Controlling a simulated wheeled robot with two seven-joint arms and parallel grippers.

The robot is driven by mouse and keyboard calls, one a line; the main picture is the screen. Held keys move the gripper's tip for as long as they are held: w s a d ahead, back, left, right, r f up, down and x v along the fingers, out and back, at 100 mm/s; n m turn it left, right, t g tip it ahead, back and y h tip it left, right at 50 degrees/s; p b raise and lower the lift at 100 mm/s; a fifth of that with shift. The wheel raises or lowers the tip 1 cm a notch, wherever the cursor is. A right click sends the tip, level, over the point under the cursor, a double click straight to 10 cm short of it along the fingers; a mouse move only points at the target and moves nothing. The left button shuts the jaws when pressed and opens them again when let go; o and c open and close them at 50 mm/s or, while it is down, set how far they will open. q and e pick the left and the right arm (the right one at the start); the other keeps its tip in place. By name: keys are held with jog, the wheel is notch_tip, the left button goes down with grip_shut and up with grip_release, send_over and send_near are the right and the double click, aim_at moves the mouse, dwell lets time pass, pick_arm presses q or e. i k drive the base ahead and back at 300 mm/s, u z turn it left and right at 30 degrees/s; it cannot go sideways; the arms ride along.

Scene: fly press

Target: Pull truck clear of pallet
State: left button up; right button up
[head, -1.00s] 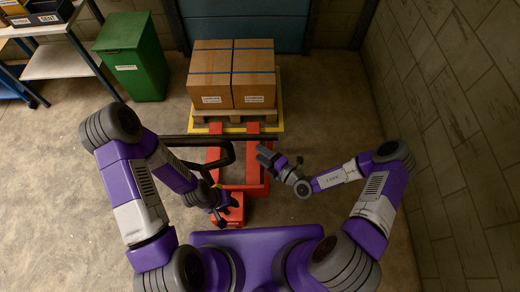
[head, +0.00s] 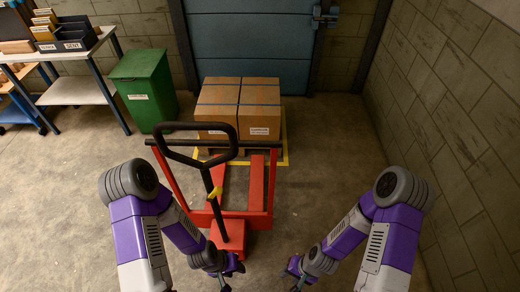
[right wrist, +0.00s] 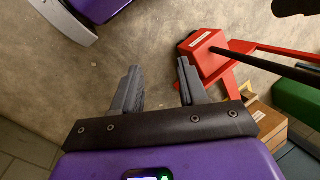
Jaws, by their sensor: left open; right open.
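The red pallet truck (head: 231,240) stands in the middle of the head view, with its black loop handle (head: 197,128) upright. Its red forks (head: 256,183) point toward the pallet, and their tips look close to its near edge; I cannot tell whether they are fully out. The pallet (head: 218,151) is mostly hidden by the truck and the boxes on it. My left gripper (head: 229,277) is open and empty, low beside the truck's base. My right gripper (head: 294,274) is open and empty, right of the truck. In the right wrist view, the truck (right wrist: 205,52) is beyond the open fingers (right wrist: 158,85).
Two cardboard boxes (head: 239,100) rest on the pallet, inside a yellow floor marking (head: 284,150). A green bin (head: 145,88) stands to the left, near a shelf table (head: 85,90). A block wall (head: 465,120) bounds the right. Bare floor lies on both sides of the truck.

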aim_at(236, 223)
jog(key=z, duration=0.35)
jog(key=k, duration=0.5)
jog(key=z, duration=0.75)
jog(key=i, duration=0.85)
jog(key=u, duration=0.85)
jog(key=i, duration=0.25)
jog(key=u, duration=0.35)
